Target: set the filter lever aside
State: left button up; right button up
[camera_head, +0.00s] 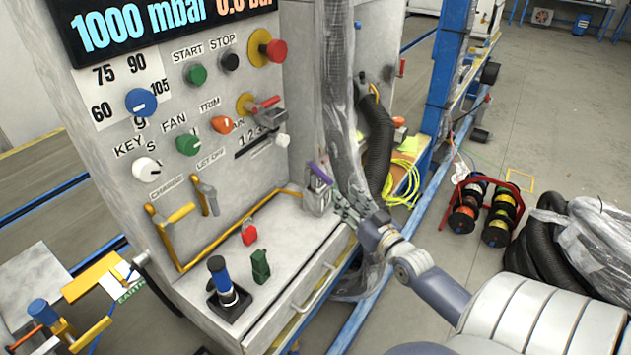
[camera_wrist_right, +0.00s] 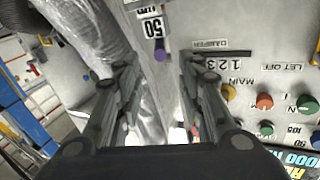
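A small grey box with a purple handle (camera_head: 319,174) stands at the right end of the panel's ledge; I take this for the filter lever, but no readable label confirms it. In the right wrist view the purple handle (camera_wrist_right: 161,50) lies ahead, roughly between the fingertips, below a plate reading 50. My right gripper (camera_head: 353,207) is just right of the box, with its fingers apart. In the wrist view the right gripper (camera_wrist_right: 158,72) is open and empty, and contact with the handle is not visible. My left gripper is not in view.
The control panel (camera_head: 215,110) carries knobs and switches. On its ledge stand a joystick (camera_head: 222,278), a green piece (camera_head: 261,266) and a red piece (camera_head: 249,232). A plastic-wrapped column (camera_head: 338,90) and a black hose (camera_head: 376,150) rise close behind my right gripper.

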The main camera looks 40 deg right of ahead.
aim_at(330, 183)
jog(key=w, duration=0.3)
jog(key=w+d, duration=0.1)
jog(key=w, duration=0.5)
jog(key=shift+w+d, duration=0.25)
jog(key=shift+w, duration=0.1)
grip_shut()
